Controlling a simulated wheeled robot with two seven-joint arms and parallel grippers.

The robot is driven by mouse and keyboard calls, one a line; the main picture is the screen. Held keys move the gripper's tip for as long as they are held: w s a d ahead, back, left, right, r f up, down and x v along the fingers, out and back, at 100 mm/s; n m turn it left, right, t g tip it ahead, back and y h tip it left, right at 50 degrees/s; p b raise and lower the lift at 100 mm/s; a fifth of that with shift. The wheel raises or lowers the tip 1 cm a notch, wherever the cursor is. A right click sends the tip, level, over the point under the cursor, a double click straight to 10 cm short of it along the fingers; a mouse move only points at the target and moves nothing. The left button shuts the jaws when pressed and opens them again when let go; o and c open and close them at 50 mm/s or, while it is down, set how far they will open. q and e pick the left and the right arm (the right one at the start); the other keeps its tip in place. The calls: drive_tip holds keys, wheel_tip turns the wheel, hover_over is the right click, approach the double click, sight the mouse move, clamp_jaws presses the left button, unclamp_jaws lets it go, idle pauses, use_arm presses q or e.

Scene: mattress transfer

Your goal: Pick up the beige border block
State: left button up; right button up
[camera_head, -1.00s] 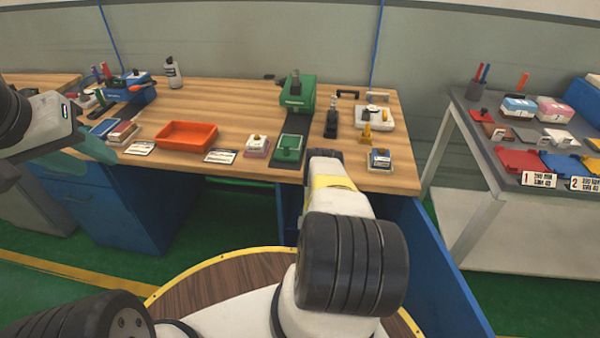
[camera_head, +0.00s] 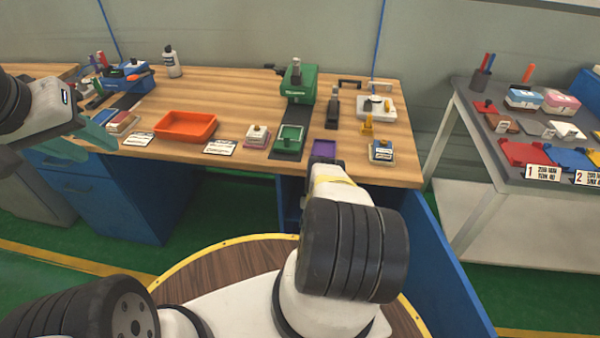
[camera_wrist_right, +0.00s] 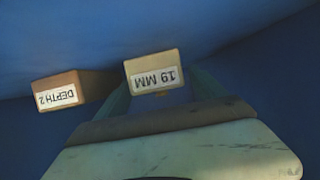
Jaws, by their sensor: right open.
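In the right wrist view a beige block (camera_wrist_right: 155,71) with a white label reading "19 MM" stands against a blue surface. It lies between the two fingers of my right gripper (camera_wrist_right: 160,88), which is open; I cannot tell whether either finger touches it. A brown block (camera_wrist_right: 72,91) labelled "DEPTH 2" is just left of the beige one. In the head view my right arm hides its gripper, and I cannot make out the beige block there. My left gripper (camera_head: 95,136) hangs over the bench's left end; its opening is unclear.
The wooden bench (camera_head: 235,95) carries an orange tray (camera_head: 186,126), a green machine (camera_head: 299,84), a purple plate (camera_head: 325,148) and small stamp-like blocks. A grey table (camera_head: 470,102) with coloured plates stands at right. Blue panels (camera_head: 440,250) flank my right arm.

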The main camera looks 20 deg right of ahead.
drive_tip(key=c, duration=1.5)
